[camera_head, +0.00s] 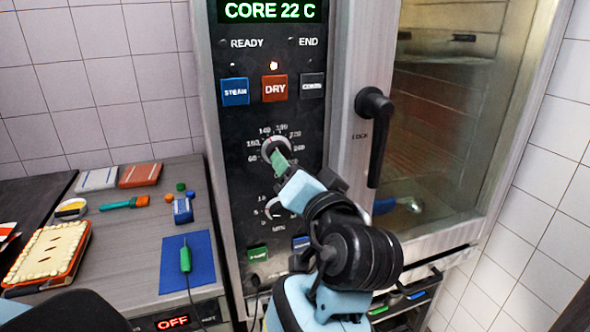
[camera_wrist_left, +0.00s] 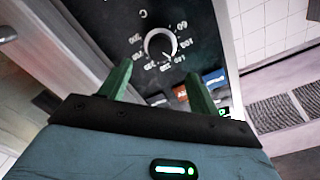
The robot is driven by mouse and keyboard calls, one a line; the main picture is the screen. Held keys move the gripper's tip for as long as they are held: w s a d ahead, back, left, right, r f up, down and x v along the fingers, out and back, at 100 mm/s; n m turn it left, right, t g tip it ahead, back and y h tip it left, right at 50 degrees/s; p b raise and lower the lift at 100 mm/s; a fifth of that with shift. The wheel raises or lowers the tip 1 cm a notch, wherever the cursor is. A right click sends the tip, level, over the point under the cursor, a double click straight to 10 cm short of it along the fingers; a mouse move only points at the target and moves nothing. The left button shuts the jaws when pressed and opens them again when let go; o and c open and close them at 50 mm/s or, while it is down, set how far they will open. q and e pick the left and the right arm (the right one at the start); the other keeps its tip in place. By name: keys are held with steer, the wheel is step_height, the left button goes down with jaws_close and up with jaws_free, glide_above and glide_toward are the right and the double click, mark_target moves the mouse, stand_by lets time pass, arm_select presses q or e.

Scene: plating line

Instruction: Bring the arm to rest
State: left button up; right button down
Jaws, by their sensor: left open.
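My left arm reaches up the middle of the head view to the dark control panel (camera_head: 232,165) of an oven. My left gripper (camera_head: 281,160) has green fingers and is in front of the upper round temperature knob (camera_head: 272,146). In the left wrist view the gripper (camera_wrist_left: 158,72) is open and empty. The same knob (camera_wrist_left: 160,44), seen upside down, lies beyond the fingertips and clear of them. The arm partly covers the lower knob (camera_head: 276,210). My right gripper is not in view.
The oven's black door handle (camera_head: 374,125) stands out right of the arm. The display reads CORE 22 C, and the lamp above the DRY button (camera_head: 275,88) is lit. Left, a counter (camera_head: 140,250) holds a green probe (camera_head: 185,258) on a blue mat (camera_head: 200,272) and a cream-topped tray (camera_head: 50,252).

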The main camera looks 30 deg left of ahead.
arm_select(q)
steer(key=shift+f, duration=0.1)
stand_by(0.3)
steer(key=s+a+f+m+g+h, duration=0.1)
steer(key=s+f+h, duration=0.15)
steer(key=f, duration=0.65)
steer(key=s+f+m+g+h, duration=0.1)
steer(key=s+f+h, duration=0.15)
steer(key=f, duration=0.65)
steer(key=s+a+f+m+g+h, duration=0.1)
steer(key=s+f+m+h, duration=0.15)
steer(key=f, duration=0.75)
steer(key=s+d+f+g+h, duration=0.1)
steer(key=s+f+g+h, duration=0.2)
steer(key=s+f, duration=0.6)
steer(key=s+d+f+g+h, duration=0.25)
steer(key=s+f+g, duration=0.2)
steer(key=s, duration=0.75)
steer(key=w+d+f+t+h, duration=0.1)
steer(key=w+f+t+h, duration=0.1)
steer(key=w+f+t, duration=0.3)
steer(key=shift+w+d+f+n+t+h, duration=0.2)
steer(key=shift+d+f+n+t+h, duration=0.2)
steer(key=shift+f+t, duration=1.8)
steer(key=shift+f+g, duration=0.5)
steer(key=shift+g, duration=0.05)
steer(key=shift+s, duration=0.1)
